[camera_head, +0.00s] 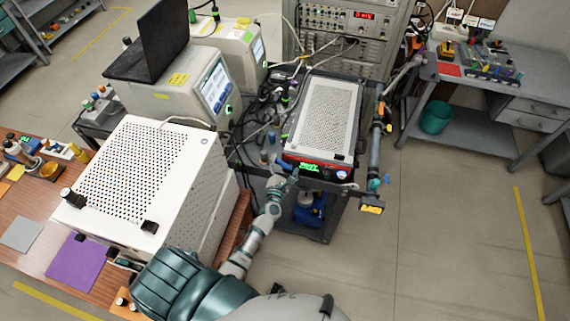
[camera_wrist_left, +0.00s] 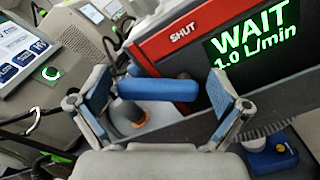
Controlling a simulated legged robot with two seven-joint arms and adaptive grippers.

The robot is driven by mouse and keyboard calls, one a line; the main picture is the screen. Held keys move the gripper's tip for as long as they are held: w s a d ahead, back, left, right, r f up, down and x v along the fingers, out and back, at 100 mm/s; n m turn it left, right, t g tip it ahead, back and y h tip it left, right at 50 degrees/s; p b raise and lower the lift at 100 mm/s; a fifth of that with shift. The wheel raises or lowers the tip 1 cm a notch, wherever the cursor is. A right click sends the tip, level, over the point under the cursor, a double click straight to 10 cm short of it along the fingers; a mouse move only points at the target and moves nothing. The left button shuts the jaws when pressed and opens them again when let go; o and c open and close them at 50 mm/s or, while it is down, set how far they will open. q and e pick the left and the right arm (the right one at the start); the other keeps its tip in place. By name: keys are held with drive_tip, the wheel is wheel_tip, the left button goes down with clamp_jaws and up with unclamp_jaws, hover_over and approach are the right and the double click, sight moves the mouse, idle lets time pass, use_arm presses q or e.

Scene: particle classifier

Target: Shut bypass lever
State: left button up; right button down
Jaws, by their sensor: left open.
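The bypass lever has a blue handle (camera_wrist_left: 158,89) on a grey pivot base (camera_wrist_left: 135,118) in the left wrist view. It lies roughly level across the picture, in front of the red panel (camera_wrist_left: 175,48) marked SHUT. My left gripper (camera_wrist_left: 161,98) is open, with one blue-padded finger on each side of the handle. The left finger is very close to the handle's left end; I cannot tell whether they touch. A green display (camera_wrist_left: 252,45) reads WAIT 1.0 L/min. In the head view my left gripper (camera_head: 278,183) is at the front left of the red-fronted device (camera_head: 318,168). My right gripper is not in view.
A white perforated box (camera_head: 150,170) stands on the wooden bench left of my arm. Instruments with screens (camera_head: 213,90) and tangled cables (camera_head: 268,105) are behind it. A vertical pipe (camera_head: 376,150) stands right of the device. The floor (camera_head: 450,235) at right is open.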

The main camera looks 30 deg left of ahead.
use_arm(q)
drive_tip(key=shift+s, duration=0.1)
drive_tip(key=shift+s, duration=0.35)
drive_tip(key=v, duration=1.1)
drive_tip(key=shift+d, duration=0.2)
